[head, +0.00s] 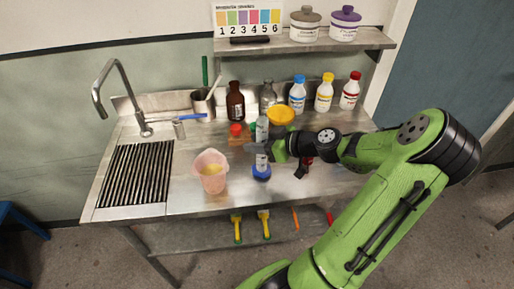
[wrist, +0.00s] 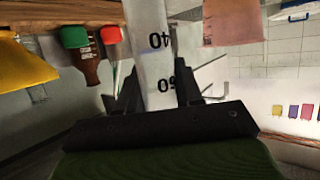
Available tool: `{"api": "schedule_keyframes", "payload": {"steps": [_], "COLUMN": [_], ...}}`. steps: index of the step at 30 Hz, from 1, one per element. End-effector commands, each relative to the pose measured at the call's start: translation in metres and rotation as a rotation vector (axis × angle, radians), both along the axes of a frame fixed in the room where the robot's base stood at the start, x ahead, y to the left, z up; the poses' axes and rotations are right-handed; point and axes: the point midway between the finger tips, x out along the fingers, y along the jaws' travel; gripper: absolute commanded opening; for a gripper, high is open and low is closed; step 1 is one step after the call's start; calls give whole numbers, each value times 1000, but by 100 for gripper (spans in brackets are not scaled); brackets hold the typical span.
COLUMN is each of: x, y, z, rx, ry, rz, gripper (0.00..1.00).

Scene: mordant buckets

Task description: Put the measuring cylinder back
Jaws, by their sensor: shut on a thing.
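The measuring cylinder (head: 262,130) is a clear, pale upright tube with a blue base (head: 261,173). My gripper (head: 267,151) is shut on its tube from the right. In the wrist view the tube (wrist: 153,42) stands between the two fingers, with the marks 40 and 50 readable upside down. The base appears over the front middle of the steel counter (head: 230,196); I cannot tell whether it touches. Part of the tube is hidden by the fingers.
Behind are a brown bottle (head: 235,104), a red cap (head: 236,130) and a yellow-topped thing (head: 281,115). Several white bottles (head: 324,96) line the back. A sink drainer (head: 135,174) lies left.

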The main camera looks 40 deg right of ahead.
Motion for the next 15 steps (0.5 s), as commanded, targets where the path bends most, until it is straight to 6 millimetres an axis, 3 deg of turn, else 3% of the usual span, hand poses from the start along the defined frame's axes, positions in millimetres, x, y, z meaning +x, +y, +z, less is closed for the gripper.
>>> {"api": "schedule_keyframes", "payload": {"steps": [2,11,12,15], "x": [0,0,0,0], "y": [0,0,0,0], "z": [-10,-13,-12,-12], "rx": [2,-2,-2,-1], "ry": [0,0,0,1], "rz": [-1,-1,-1,-1], "gripper": [0,0,38,54]}}
